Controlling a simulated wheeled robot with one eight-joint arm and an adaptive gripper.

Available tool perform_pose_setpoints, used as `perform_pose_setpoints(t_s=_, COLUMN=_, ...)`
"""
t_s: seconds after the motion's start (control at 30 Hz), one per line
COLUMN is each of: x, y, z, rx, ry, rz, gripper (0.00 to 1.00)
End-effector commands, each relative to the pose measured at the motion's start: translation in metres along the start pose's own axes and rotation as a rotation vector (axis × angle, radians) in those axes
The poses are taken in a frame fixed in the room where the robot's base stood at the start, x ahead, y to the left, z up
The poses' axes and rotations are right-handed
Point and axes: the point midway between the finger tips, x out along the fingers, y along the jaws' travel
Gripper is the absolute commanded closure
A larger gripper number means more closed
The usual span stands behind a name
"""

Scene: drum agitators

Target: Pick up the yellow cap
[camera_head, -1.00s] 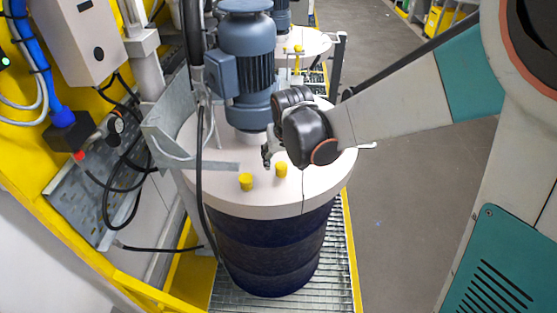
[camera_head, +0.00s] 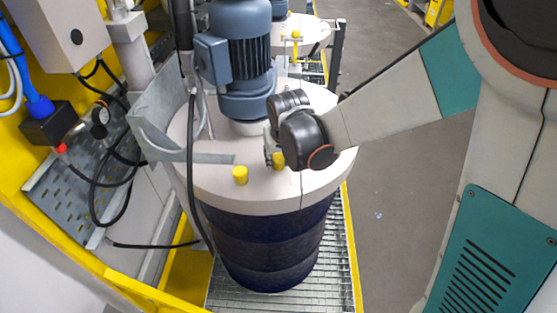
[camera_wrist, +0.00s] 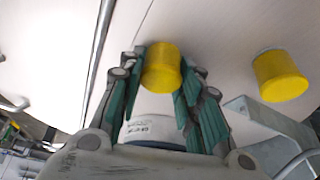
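The yellow cap (camera_wrist: 162,68) sits between the two green-padded fingers of my gripper (camera_wrist: 162,75) in the wrist view. The pads lie against both its sides with no clear gap. In the head view this cap (camera_head: 278,160) shows next to my gripper's fingers, partly hidden by them, at the white drum lid (camera_head: 225,183). Whether it is lifted off the lid cannot be told. A second yellow cap (camera_head: 240,175) stands on the lid to the left, apart from my gripper; it shows at the right in the wrist view (camera_wrist: 279,75).
A blue-grey agitator motor (camera_head: 240,60) rises from the lid just behind my gripper. A grey metal bracket (camera_head: 160,145) and a black hose run along the drum's left side. The dark blue drum (camera_head: 270,235) stands on a metal grating (camera_head: 240,297). The floor at right is clear.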

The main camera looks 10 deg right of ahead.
Motion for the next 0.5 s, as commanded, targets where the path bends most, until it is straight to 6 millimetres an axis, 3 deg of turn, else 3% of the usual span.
perform_pose_setpoints(t_s=0.5, x=-0.0055, y=0.0001, z=-0.002, rx=0.0, ry=0.0, rz=0.0, gripper=0.8)
